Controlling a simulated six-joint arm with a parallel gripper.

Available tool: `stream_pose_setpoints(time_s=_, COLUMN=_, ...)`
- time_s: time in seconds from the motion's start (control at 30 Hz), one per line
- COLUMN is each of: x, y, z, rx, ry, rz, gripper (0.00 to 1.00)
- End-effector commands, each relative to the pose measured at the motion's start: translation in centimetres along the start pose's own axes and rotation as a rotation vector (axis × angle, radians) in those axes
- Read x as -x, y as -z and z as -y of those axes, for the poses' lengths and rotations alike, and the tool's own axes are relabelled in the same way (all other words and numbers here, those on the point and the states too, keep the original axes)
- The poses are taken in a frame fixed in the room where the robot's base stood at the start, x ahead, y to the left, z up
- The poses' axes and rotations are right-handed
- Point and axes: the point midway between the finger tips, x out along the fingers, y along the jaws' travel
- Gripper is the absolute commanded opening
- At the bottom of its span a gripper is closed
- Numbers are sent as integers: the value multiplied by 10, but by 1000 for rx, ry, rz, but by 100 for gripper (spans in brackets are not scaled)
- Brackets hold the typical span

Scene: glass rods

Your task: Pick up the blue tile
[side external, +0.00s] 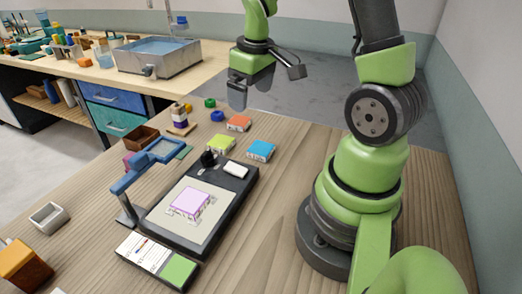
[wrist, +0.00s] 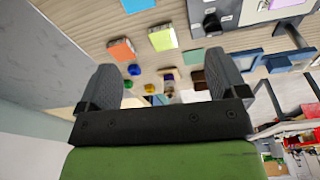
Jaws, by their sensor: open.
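The blue tile (side external: 261,150) lies on the wooden table right of a yellow-green tile (side external: 221,144) and nearer the camera than an orange tile (side external: 239,123). In the wrist view the blue tile (wrist: 138,6) is at the top edge, partly cut off, with the orange tile (wrist: 121,48) and the yellow-green tile (wrist: 162,38) near it. My gripper (side external: 238,100) is open and empty, held above the table's far side, up and left of the blue tile. Its two fingers show spread apart in the wrist view (wrist: 162,88).
A black-framed board (side external: 160,233) carries a pink tile (side external: 190,203), with a blue-framed stand (side external: 150,165) beside it. Small rings, a peg stand (side external: 180,120) and a brown box (side external: 141,138) lie to the left. The table right of the blue tile is clear.

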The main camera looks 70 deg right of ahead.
Motion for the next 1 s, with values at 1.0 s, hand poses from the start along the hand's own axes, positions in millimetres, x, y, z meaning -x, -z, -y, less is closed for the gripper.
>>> stream_pose_setpoints(time_s=1.0, x=-155, y=-31, z=-40, rx=84, ry=35, rz=141, gripper=92)
